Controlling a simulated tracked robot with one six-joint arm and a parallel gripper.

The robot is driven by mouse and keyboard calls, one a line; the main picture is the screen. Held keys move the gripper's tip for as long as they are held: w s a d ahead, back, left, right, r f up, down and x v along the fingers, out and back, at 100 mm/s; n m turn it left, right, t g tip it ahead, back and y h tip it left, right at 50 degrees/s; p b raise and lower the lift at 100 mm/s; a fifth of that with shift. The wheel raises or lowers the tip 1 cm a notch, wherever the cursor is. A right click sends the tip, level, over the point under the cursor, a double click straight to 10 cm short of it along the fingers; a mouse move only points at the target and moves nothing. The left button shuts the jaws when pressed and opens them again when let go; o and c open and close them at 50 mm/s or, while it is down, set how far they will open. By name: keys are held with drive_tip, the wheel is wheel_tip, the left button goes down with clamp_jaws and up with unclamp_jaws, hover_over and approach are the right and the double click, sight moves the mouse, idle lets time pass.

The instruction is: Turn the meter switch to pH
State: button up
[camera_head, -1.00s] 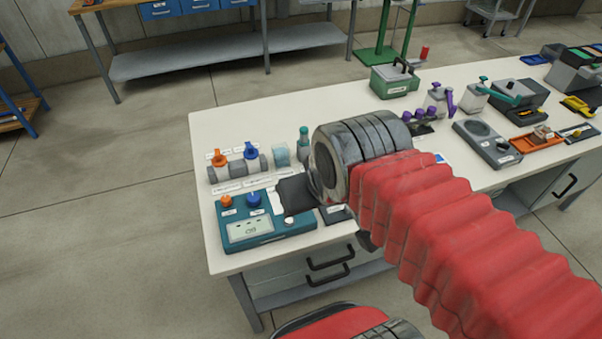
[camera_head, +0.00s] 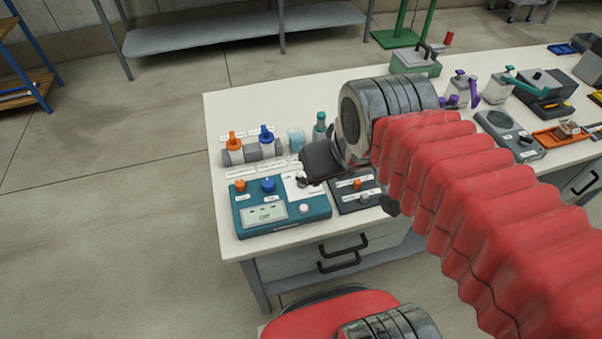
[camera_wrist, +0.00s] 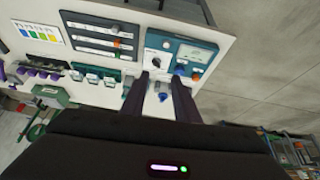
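The teal meter box (camera_head: 318,208) sits at the near left corner of the bench, with a lit display (camera_head: 265,214), an orange knob (camera_head: 240,186), a blue knob (camera_head: 268,185) and a white button (camera_head: 303,208). The display seems to read "OFF". A white panel with a dark knob (camera_wrist: 155,63) lies on its right part; I take this knob for the meter switch, but its labels are too small to read. My gripper (camera_wrist: 166,77) is open and empty, its two dark fingers apart near the white panel. In the head view my gripper (camera_head: 318,162) hangs above and behind the panel, fingertips unclear.
A dark panel with an orange knob (camera_head: 357,184) lies right of the meter. Behind stand orange-capped (camera_head: 232,142) and blue-capped (camera_head: 266,136) bottles in a grey rack, and a teal-capped bottle (camera_head: 320,122). The bench's front edge is close; drawers (camera_head: 341,256) lie below.

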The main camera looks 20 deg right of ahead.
drive_tip(key=w+f+n+g, duration=0.2)
drive_tip(key=w+n+g, duration=0.15)
drive_tip(key=w, duration=0.55)
drive_tip(key=n+g, duration=0.2)
drive_tip(key=n, duration=0.3)
hover_over(303, 178)
wheel_tip(303, 178, down, 6)
drive_tip(key=shift+w, duration=0.1)
drive_tip(key=shift+f, duration=0.15)
wheel_tip(303, 178, down, 14)
drive_tip(key=shift+r, duration=0.2)
clamp_jaws()
